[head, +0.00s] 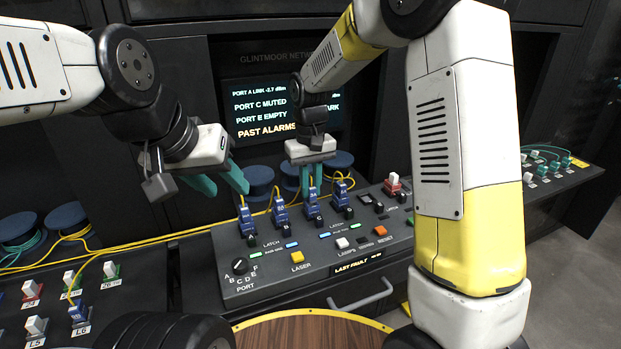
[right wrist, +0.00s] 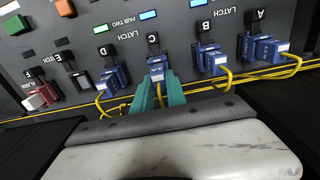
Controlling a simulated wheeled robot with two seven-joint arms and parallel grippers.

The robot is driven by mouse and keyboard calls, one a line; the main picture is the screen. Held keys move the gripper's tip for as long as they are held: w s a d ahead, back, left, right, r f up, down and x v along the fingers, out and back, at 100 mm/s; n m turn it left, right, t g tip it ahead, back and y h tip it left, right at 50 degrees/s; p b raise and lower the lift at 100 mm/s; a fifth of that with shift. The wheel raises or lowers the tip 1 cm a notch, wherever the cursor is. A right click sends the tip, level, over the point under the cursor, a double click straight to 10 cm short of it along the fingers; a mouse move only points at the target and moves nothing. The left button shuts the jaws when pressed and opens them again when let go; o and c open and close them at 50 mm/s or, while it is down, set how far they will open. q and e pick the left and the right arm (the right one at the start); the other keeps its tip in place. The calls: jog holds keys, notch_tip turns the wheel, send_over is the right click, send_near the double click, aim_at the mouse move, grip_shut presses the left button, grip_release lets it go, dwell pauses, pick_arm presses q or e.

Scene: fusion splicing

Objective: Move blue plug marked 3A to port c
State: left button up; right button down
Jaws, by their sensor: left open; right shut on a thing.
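Several blue plugs with yellow cables stand in a row on the sloped console (head: 290,275). My right gripper (head: 311,182) is shut on one blue plug (head: 312,208); its small label looks like 3A but is hard to read. In the right wrist view the teal fingertips (right wrist: 163,92) hold this plug (right wrist: 157,70) in line with the letter C. I cannot tell whether it is fully seated. Blue plugs also stand at B (right wrist: 212,58), D (right wrist: 112,80) and A (right wrist: 266,48). My left gripper (head: 222,184) is open and empty above the console's left side.
The screen (head: 262,108) reads "PORT C MUTED" and "PORT E EMPTY". A red-and-white plug (right wrist: 40,96) sits near F. Yellow cables (head: 140,246) run left past blue spools (head: 68,214). A side panel (head: 50,310) at lower left holds more plugs. A round wooden stool (head: 310,333) is in front.

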jog(key=shift+f, duration=0.6)
jog(key=c, duration=1.3)
grip_release()
jog(key=shift+o, duration=0.2)
notch_tip(320, 180, up, 8)
jog(key=shift+d+f, duration=0.1)
jog(key=s+d+r+m+t+y, duration=0.2)
jog(key=s+d+r+t, duration=0.1)
jog(key=s+d+r, duration=0.65)
jog(key=s+d+m+t, duration=0.1)
jog(key=s+d, duration=0.1)
jog(key=s, duration=0.4)
jog(key=s+d+f+t, duration=0.1)
jog(key=s+d+t, duration=0.1)
jog(key=s, duration=0.3)
jog(key=shift+s+d+f+m, duration=0.25)
jog(key=shift+s+f+m, duration=0.05)
jog(key=shift+s+m, duration=0.1)
